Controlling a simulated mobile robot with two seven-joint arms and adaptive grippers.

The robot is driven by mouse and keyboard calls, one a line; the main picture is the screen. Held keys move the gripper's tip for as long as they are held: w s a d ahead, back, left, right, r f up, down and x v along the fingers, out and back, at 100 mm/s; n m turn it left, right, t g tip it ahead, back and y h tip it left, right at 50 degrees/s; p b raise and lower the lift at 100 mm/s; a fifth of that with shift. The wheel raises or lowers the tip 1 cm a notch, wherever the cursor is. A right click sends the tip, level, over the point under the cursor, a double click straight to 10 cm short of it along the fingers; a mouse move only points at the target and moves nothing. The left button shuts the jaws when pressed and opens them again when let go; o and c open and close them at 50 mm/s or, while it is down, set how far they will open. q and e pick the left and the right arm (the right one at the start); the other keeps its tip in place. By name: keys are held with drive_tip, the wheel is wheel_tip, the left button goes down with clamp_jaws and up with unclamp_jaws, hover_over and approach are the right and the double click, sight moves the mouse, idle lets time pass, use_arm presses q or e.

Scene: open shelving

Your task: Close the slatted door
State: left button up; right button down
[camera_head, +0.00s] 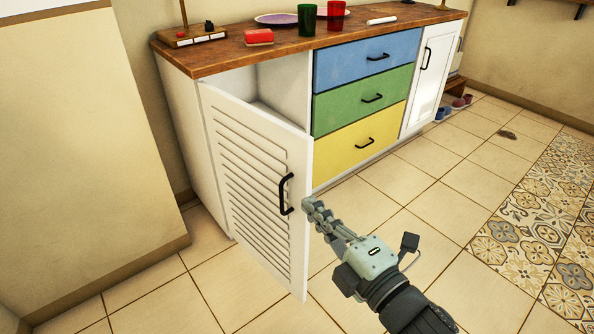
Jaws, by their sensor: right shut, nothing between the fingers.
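The slatted door (252,184) is white with a black bar handle (286,195) near its free edge. It stands open, swung out from the left end of the cabinet, and the pale inside of the compartment shows above its top edge. My right gripper (307,203) is shut and empty. Its fingertips are just right of the door's free edge, near the height of the handle. I cannot tell whether they touch the door. My left gripper is not in view.
The cabinet's wooden top (222,58) holds a red box (259,37), a green cup (307,20), a red cup (336,14) and a plate. Blue, green and yellow drawers (352,143) are closed, as is the plain white door (428,78). Tiled floor (420,205) in front is clear.

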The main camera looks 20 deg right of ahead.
sight(305, 171)
drive_tip(key=shift+h, duration=0.3)
drive_tip(key=w, duration=0.7)
drive_tip(key=w+d+p, duration=0.1)
drive_tip(key=w, duration=0.2)
drive_tip(key=shift+w+d+f, duration=0.1)
drive_tip(key=shift+w+f, duration=0.2)
drive_tip(key=shift+w, duration=0.05)
drive_tip(key=shift+w+d, duration=0.15)
drive_tip(key=shift+d, duration=0.1)
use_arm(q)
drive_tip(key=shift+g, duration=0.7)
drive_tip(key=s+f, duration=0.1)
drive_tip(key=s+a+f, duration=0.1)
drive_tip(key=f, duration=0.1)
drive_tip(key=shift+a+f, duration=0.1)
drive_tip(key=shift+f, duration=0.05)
use_arm(e)
drive_tip(key=shift+w+d, duration=0.1)
drive_tip(key=shift+d, duration=0.1)
drive_tip(key=shift+d, duration=0.1)
